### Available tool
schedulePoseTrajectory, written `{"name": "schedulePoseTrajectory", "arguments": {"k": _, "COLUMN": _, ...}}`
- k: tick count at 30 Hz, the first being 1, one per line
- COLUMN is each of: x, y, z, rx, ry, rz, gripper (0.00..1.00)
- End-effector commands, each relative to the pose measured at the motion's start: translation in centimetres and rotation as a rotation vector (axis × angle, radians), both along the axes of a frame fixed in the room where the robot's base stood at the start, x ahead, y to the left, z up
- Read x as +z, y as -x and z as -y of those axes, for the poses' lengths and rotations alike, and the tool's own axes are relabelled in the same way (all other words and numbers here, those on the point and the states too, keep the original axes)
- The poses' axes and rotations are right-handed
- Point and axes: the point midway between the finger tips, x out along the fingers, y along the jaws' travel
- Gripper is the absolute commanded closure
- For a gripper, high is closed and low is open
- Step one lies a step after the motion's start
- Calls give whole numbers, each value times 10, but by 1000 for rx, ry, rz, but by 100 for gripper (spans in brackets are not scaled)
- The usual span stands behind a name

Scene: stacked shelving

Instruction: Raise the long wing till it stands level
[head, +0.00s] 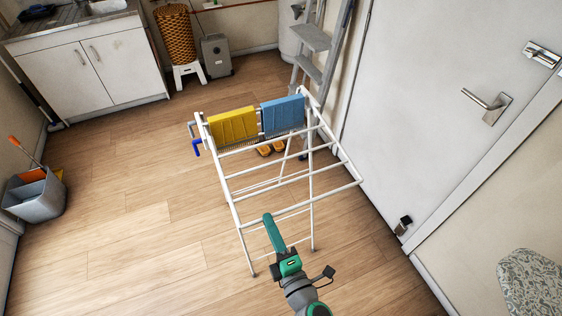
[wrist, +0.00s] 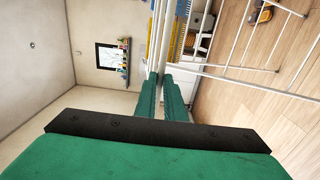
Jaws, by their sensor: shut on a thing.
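A white drying rack stands on the wood floor in the head view. Its long wing (head: 335,192), a frame of parallel white bars, spreads from the towel-hung part toward me and appears near level; the exact tilt is hard to judge. My green gripper (head: 268,216) reaches in from below, shut on the wing's outer bar left of its middle. In the wrist view, white bars of the rack (wrist: 174,45) run up from between my fingertips (wrist: 162,76). My fingers hide the gripped spot.
A yellow towel (head: 233,127) and a blue towel (head: 282,115) hang at the rack's far end. A grey stepladder (head: 312,38) stands behind it. A white door (head: 440,90) is close on the right. Open floor lies left, with a grey bucket (head: 35,197) by the wall.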

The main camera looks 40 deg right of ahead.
Motion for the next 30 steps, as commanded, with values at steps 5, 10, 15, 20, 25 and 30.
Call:
{"name": "schedulePoseTrajectory", "arguments": {"k": 5, "x": 3, "y": 1, "z": 0, "rx": -1, "ry": 1, "rz": -2, "gripper": 100}}
{"name": "schedulePoseTrajectory", "arguments": {"k": 10, "x": 3, "y": 1, "z": 0, "rx": -1, "ry": 1, "rz": -2, "gripper": 100}}
{"name": "schedulePoseTrajectory", "arguments": {"k": 15, "x": 4, "y": 1, "z": 0, "rx": 0, "ry": 1, "rz": -2, "gripper": 100}}
{"name": "schedulePoseTrajectory", "arguments": {"k": 20, "x": 9, "y": 2, "z": -1, "rx": 1, "ry": 2, "rz": -1, "gripper": 100}}
{"name": "schedulePoseTrajectory", "arguments": {"k": 25, "x": 18, "y": 2, "z": 0, "rx": 0, "ry": 1, "rz": -1, "gripper": 100}}
{"name": "schedulePoseTrajectory", "arguments": {"k": 30, "x": 27, "y": 3, "z": -1, "rx": 1, "ry": 1, "rz": -1, "gripper": 100}}
